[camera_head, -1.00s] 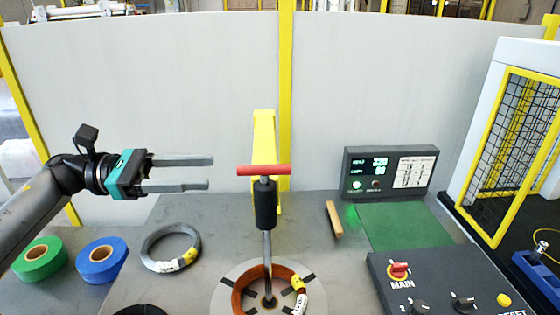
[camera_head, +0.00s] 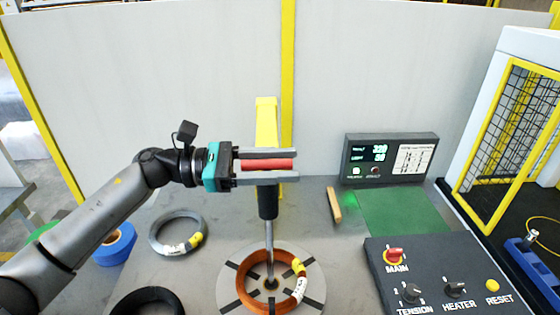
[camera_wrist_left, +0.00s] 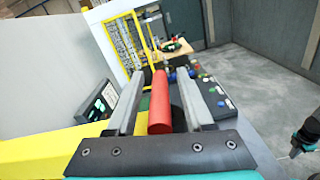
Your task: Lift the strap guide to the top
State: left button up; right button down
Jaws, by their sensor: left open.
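The strap guide is an upright rod with a black sleeve (camera_head: 267,203) and a red crossbar handle (camera_head: 268,165). Its lower end stands in the middle of the orange coil (camera_head: 247,291) on a round grey plate. My left gripper (camera_head: 297,165) is open, with one finger on each side of the red handle. In the left wrist view the red handle (camera_wrist_left: 160,105) lies lengthwise between the two fingers, with gaps visible beside it. My right gripper is not identified in the head view.
A yellow post (camera_head: 266,122) stands behind the handle. A control panel (camera_head: 440,275) with knobs is at the front right, and a display box (camera_head: 390,158) is behind it. A grey coil (camera_head: 156,240) and a blue roll (camera_head: 118,247) lie to the left.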

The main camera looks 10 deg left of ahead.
pick_arm(q)
grip_shut()
jog(key=shift+r, duration=0.1)
dwell(1.2)
